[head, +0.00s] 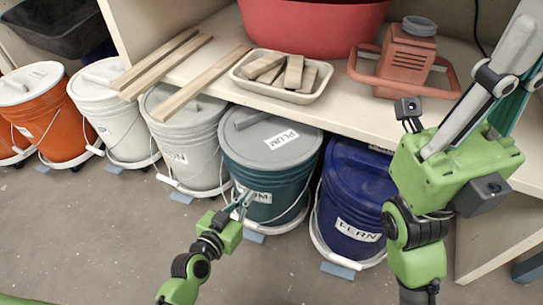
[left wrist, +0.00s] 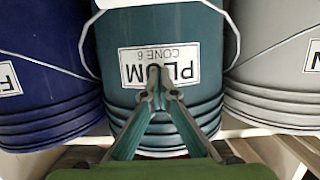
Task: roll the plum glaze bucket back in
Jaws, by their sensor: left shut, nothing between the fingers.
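The plum glaze bucket (head: 285,180) is teal with a grey lid marked PLUM. It stands upright on a white wheeled base (head: 290,222) at the shelf front, with nearly its whole lid showing. Its front label also shows in the left wrist view (left wrist: 190,62). My left gripper (head: 243,197) is shut and empty in front of this label; its fingertips overlap the label in the left wrist view, and I cannot tell whether they touch. My right gripper (head: 490,80) is raised at the right, pointing up; its fingertips are not clear.
A blue FERN bucket (head: 350,190) stands close on the right, its lid partly under the shelf (head: 360,112). A light grey bucket (head: 190,145) stands close on the left. Planks (head: 205,82) overhang the shelf edge. A tray (head: 245,84) of blocks sits above. The front floor is clear.

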